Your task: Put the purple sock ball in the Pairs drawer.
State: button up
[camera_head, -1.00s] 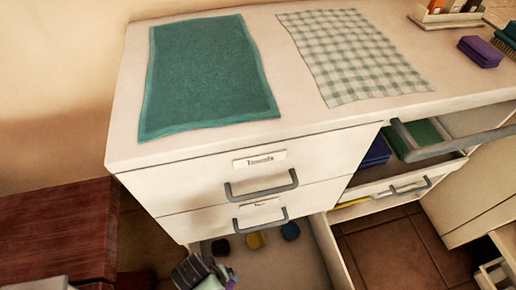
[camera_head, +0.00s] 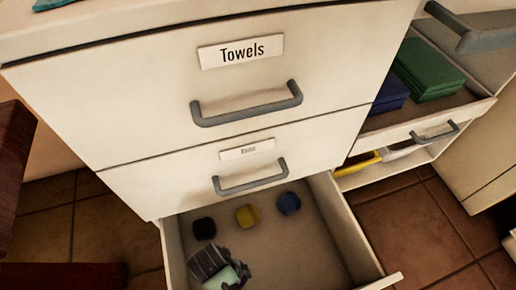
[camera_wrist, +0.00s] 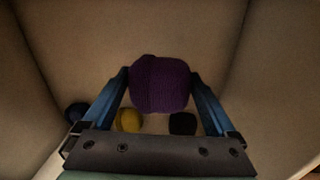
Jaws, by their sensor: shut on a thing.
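The purple sock ball (camera_wrist: 160,84) is between the blue fingers of my gripper (camera_wrist: 160,92) in the wrist view. My gripper is shut on it. In the head view my gripper (camera_head: 217,268) is over the left part of the open bottom drawer (camera_head: 345,228), and the purple ball is hidden there. On the drawer floor lie a black ball (camera_head: 204,228), a yellow ball (camera_head: 246,215) and a dark blue ball (camera_head: 289,203). They also show beyond my gripper in the wrist view. The open drawer's own label is not in view.
Above are two shut drawers, one labelled "Towels" (camera_head: 242,51), the other with a label (camera_head: 247,150) too small to read; both have grey handles. To the right is an open drawer with green cloths (camera_head: 428,70) and blue cloths (camera_head: 390,96). Tiled floor (camera_head: 430,225) lies right.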

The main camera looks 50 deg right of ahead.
jog(key=shift+f+b, duration=3.8)
jog(key=shift+f, duration=1.35)
jog(key=shift+f, duration=0.15)
jog(key=o, duration=1)
jog(key=r+p, duration=0.2)
jog(key=r, duration=0.2)
jog(key=r+p, duration=0.3)
jog(key=r, duration=0.1)
jog(key=a+r+p, duration=0.1)
jog(key=r+p, duration=0.2)
jog(key=r, duration=0.1)
jog(key=shift+w+r, duration=0.15)
jog(key=shift+w, duration=0.2)
